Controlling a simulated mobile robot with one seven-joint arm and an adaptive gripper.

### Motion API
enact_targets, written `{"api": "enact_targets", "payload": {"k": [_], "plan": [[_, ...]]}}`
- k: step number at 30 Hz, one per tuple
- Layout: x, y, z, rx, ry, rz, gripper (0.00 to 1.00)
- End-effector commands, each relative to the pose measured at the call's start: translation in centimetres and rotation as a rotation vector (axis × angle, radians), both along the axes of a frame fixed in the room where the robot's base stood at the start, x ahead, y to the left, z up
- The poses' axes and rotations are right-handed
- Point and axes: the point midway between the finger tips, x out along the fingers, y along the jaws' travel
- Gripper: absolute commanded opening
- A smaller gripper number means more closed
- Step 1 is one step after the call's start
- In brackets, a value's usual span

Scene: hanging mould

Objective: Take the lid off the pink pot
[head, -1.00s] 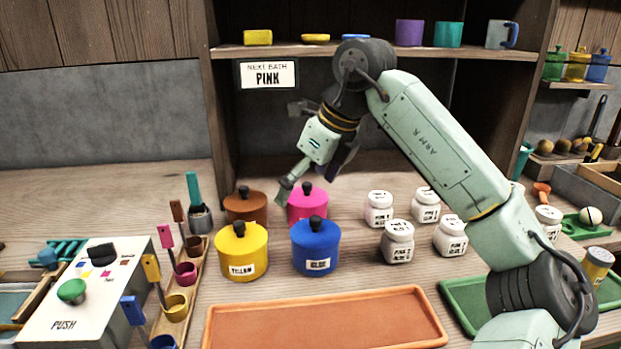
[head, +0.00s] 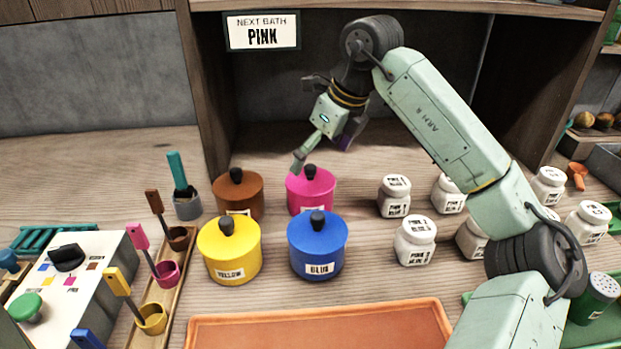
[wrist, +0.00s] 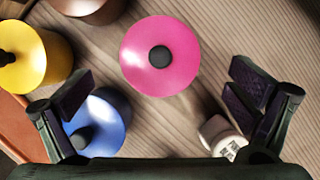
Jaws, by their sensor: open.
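The pink pot (head: 309,192) stands at the back of the cluster of pots, behind the blue pot. Its pink lid (wrist: 160,57) with a dark round knob (wrist: 160,56) is on it. In the wrist view the pot is seen from above, ahead of my fingers and centred between them. My gripper (wrist: 160,100) is open and empty, its two dark-padded fingers wide apart. In the head view my gripper (head: 318,158) is above and behind the pink pot, apart from the knob as far as I can tell.
The blue pot (head: 318,248), yellow pot (head: 229,252) and brown pot (head: 237,197) stand close around it. Several white jars (head: 415,241) are to the right. An orange tray (head: 320,325) lies in front. A shelf (head: 480,8) overhangs the back.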

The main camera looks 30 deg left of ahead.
Motion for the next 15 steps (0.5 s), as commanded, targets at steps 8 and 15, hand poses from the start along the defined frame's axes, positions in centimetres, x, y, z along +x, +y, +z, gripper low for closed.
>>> {"api": "enact_targets", "payload": {"k": [8,15], "plan": [[0.0,1.4,-2.8,0.002,0.004,0.004,1.0],[0.2,2.2,-4.9,0.001,0.001,0.0,1.0]]}}
